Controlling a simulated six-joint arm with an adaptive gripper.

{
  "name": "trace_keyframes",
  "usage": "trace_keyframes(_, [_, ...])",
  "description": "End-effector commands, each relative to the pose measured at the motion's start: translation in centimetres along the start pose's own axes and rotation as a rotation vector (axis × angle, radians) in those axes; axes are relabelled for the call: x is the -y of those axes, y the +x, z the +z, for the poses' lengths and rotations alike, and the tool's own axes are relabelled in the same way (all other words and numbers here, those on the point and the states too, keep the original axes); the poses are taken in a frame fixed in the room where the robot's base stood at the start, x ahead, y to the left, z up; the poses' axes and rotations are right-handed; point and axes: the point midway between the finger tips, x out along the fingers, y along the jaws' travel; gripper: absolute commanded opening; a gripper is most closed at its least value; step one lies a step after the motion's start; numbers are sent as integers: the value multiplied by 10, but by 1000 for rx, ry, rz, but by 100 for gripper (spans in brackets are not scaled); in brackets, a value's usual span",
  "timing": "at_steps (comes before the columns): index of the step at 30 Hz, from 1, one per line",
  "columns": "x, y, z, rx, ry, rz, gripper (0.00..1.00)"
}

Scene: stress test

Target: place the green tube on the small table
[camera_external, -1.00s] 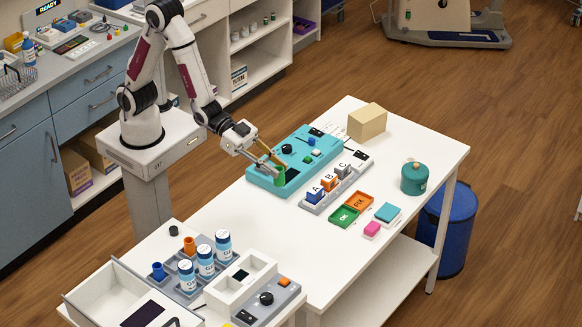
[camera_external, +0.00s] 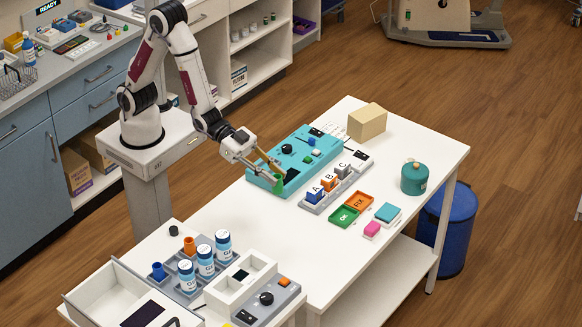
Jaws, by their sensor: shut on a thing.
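My gripper (camera_external: 277,174) is shut on the green tube (camera_external: 279,186), at the front left end of the teal device (camera_external: 296,158) on the long white table. The tube's upper part is between the fingertips, and it looks slightly tilted. I cannot tell whether its lower end touches the device. The small table (camera_external: 163,239) is at the lower left. It bears a grey rack (camera_external: 190,287) with white-and-blue bottles, an orange tube (camera_external: 189,246) and a blue tube (camera_external: 158,271).
A rack with blocks A, B and C (camera_external: 330,184) stands just right of my gripper. Green and orange trays (camera_external: 344,217), a teal canister (camera_external: 414,178) and a tan box (camera_external: 367,122) are farther right. An open white drawer box (camera_external: 98,290) and a grey device (camera_external: 268,300) are at the front.

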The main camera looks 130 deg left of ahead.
Motion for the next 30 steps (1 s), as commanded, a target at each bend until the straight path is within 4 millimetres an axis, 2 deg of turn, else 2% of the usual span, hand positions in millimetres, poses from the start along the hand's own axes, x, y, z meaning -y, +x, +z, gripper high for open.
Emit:
trace_keyframes(5, [-4,22,12,1,-11,-34,6])
trace_keyframes(15, [17,64,19,-2,-62,-196,6])
trace_keyframes(30, [59,97,29,-3,-143,-452,6])
